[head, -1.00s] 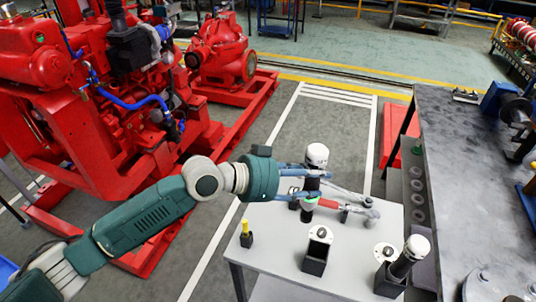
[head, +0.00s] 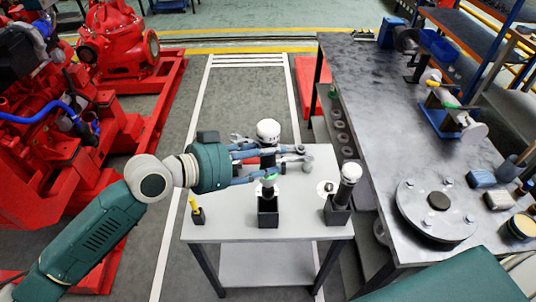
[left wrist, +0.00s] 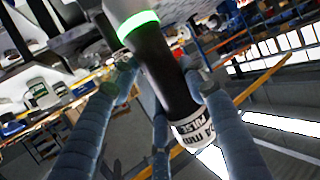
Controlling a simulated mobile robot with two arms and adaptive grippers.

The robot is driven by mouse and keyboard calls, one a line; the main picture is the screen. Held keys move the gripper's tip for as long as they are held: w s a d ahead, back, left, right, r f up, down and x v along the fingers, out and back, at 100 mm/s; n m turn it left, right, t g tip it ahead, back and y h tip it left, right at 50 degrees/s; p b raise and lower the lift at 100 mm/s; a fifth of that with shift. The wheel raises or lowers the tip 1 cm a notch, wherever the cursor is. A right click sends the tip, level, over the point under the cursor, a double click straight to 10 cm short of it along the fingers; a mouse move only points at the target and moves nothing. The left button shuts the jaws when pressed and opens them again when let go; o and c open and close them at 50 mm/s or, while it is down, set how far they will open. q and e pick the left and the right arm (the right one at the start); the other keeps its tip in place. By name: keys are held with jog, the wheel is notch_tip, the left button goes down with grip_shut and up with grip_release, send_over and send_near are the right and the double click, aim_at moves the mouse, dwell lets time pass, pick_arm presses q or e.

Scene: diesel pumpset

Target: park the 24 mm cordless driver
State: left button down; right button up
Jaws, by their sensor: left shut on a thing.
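The held driver (head: 268,132) has a white cap, a black body and a green ring. My left gripper (head: 262,165) is shut around its body and holds it upright. In the left wrist view the driver (left wrist: 165,75) shows a glowing green ring and a white label reading "mm PULSE", its number unclear. The driver's lower end overlaps the open middle black holder (head: 268,218) on the grey table (head: 230,230); I cannot tell whether it is above or inside. A second white-capped driver (head: 349,174) leans in the right black holder (head: 336,216). My right gripper is out of view.
A yellow-handled tool (head: 194,204) stands at the table's left. Wrenches (head: 290,149) lie behind my gripper. A dark workbench (head: 375,130) with a round flange (head: 437,212) stands close on the right. Red pump machinery (head: 110,45) is at the left; the marked floor behind is clear.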

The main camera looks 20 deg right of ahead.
aim_at(266, 188)
pick_arm(q)
jog(key=shift+f+b, duration=0.65)
jog(key=shift+f, duration=0.15)
notch_tip(266, 188, down, 9)
jog(key=b, duration=0.7)
jog(key=shift+r+b, duration=0.2)
jog(key=shift+b, duration=0.2)
jog(key=shift+f+b, duration=0.95)
jog(key=shift+f, duration=0.1)
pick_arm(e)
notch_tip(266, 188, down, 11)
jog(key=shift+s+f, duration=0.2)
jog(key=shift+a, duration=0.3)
pick_arm(q)
jog(key=shift+f+b, duration=0.15)
jog(key=shift+b, duration=0.15)
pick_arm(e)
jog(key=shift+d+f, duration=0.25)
